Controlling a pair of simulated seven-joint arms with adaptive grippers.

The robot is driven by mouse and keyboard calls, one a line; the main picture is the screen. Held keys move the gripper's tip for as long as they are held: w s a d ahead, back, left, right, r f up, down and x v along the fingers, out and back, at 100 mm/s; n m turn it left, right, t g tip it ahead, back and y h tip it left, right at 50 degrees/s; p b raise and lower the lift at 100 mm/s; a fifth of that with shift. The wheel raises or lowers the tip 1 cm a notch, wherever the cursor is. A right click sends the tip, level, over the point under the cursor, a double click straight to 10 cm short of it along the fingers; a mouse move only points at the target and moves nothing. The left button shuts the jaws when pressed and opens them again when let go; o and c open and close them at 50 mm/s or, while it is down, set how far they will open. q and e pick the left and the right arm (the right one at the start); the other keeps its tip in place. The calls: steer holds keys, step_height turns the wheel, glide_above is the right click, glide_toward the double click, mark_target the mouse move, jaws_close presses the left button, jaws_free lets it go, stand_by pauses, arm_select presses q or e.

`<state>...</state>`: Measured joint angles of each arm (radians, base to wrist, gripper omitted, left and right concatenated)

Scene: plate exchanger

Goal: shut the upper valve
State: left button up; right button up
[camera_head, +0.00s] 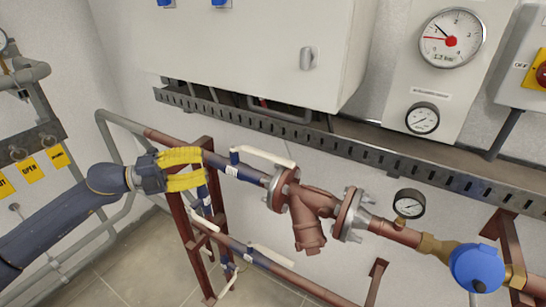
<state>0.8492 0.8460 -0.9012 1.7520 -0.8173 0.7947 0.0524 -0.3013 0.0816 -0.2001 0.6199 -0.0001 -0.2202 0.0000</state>
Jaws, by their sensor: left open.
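The upper valve (236,158) sits on the upper red-brown pipe, with a blue stem. Its white lever (264,156) points right, roughly along the pipe. My left gripper (204,167) comes in from the left with yellow fingers. It is open and empty, its fingertips a little left of the valve stem and apart from the lever in the picture. How far apart they are in depth I cannot tell. The fingers hide part of the upper pipe and its frame. My right gripper is not in view.
A lower valve's white lever (270,256) lies along the lower pipe. A flanged strainer (308,205), a small gauge (409,203) and a blue device (477,267) follow to the right. A perforated metal tray (350,148) and a white cabinet (250,45) are above the pipe.

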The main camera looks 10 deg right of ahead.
mark_target(262, 158)
arm_select(q)
steer(key=shift+m+g, duration=0.4)
steer(key=d, duration=0.6)
steer(key=w+d, duration=0.1)
steer(key=d, duration=1.1)
steer(key=shift+w+r, duration=0.15)
steer(key=shift+r, duration=0.15)
steer(key=shift+c, duration=0.4)
jaws_close()
